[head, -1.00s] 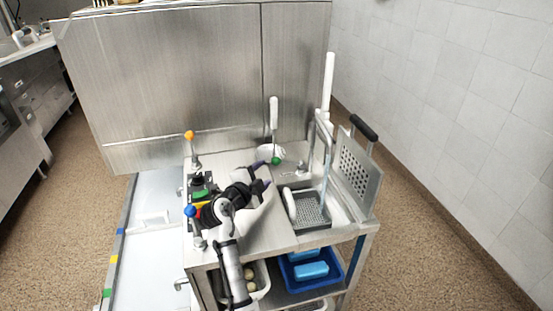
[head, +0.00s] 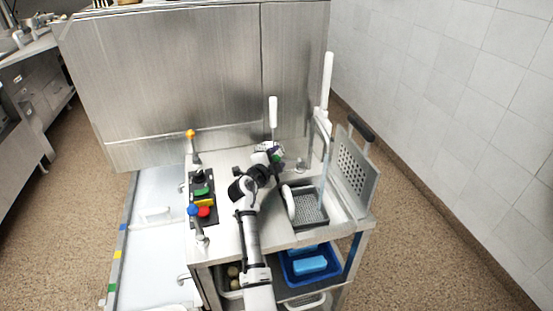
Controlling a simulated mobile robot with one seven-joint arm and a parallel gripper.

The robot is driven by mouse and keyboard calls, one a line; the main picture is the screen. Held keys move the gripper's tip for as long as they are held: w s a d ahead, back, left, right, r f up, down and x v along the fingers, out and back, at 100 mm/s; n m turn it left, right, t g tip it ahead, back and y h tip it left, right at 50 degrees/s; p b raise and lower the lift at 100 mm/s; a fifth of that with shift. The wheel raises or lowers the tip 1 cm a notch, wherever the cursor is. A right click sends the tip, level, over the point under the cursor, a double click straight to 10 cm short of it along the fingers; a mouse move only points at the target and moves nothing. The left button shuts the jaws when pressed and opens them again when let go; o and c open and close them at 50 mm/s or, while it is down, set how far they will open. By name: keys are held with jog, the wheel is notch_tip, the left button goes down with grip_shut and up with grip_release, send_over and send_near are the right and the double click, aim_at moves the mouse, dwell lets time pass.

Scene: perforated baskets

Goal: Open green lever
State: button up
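The green lever's ball knob (head: 279,147) shows only as a small patch of green near the back of the steel counter, beside the white upright handle. My gripper (head: 273,152) is at this knob and covers most of it. Its fingers are small and overlap the knob, so I cannot tell whether they touch it or how far they are closed. The lever's stem and base are hidden behind my gripper and wrist.
A lever with an orange knob (head: 190,133) and one with a blue knob (head: 193,210) stand at the counter's left edge. A button panel (head: 203,190) lies between them. A grey perforated basket (head: 308,207) sits right of my arm, near a tilted perforated plate (head: 352,165).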

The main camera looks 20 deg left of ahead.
grip_shut()
jog(key=shift+w+d+r+m+g+b, duration=0.15)
jog(key=shift+d+r+m+g+b, duration=0.1)
jog(key=shift+r+m+g+b, duration=0.35)
jog(key=shift+r, duration=0.1)
jog(key=shift+c, duration=0.2)
grip_release()
jog(key=shift+d, duration=0.1)
jog(key=shift+o, duration=0.3)
jog(key=b+v, duration=0.3)
jog(key=v, duration=1)
jog(key=shift+s+f+b, duration=0.2)
jog(key=shift+s+b, duration=0.2)
jog(key=shift+s, duration=0.15)
jog(key=shift+d, duration=0.15)
